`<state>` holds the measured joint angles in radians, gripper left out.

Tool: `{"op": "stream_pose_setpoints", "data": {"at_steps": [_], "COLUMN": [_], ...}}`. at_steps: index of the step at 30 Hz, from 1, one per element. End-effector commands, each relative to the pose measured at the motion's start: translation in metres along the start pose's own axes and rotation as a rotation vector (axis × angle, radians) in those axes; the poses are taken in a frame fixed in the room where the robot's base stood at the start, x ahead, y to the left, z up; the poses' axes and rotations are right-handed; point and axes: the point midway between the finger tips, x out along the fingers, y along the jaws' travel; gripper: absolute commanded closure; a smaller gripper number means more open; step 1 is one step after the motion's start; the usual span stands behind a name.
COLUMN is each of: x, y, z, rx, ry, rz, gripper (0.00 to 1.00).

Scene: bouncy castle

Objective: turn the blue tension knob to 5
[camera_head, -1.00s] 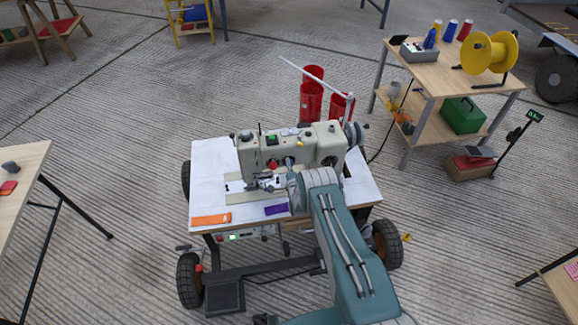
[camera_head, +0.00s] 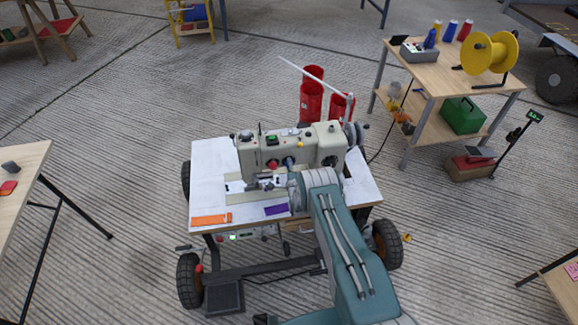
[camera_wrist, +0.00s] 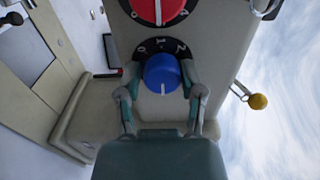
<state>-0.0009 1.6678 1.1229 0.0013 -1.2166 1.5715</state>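The blue tension knob (camera_wrist: 162,73) sits on the cream sewing machine, below a red knob (camera_wrist: 158,8) in the wrist view. A dark dial with white numerals, 0, 1 and 2 among them, shows above the blue knob. A white mark shows at the knob's lower edge. My gripper (camera_wrist: 162,78) has one finger on each side of the blue knob, very close to it. Whether both fingers touch it is unclear. In the head view the blue knob (camera_head: 289,161) shows small on the machine (camera_head: 305,146), with my wrist just in front.
The machine stands on a white-topped wheeled table (camera_head: 210,165) with an orange strip (camera_head: 211,219) and a purple piece (camera_head: 276,209). Red cylinders (camera_head: 311,95) stand behind it.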

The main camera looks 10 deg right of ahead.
Motion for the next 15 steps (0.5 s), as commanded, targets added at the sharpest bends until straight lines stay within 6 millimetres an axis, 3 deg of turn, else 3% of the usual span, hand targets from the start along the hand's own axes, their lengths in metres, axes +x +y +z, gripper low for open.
{"op": "stream_pose_setpoints", "data": {"at_steps": [15], "x": [-0.0049], "y": [-0.0001], "z": [0.0001], "rx": [-0.001], "ry": [0.0], "rz": [-0.002], "gripper": [0.21]}}
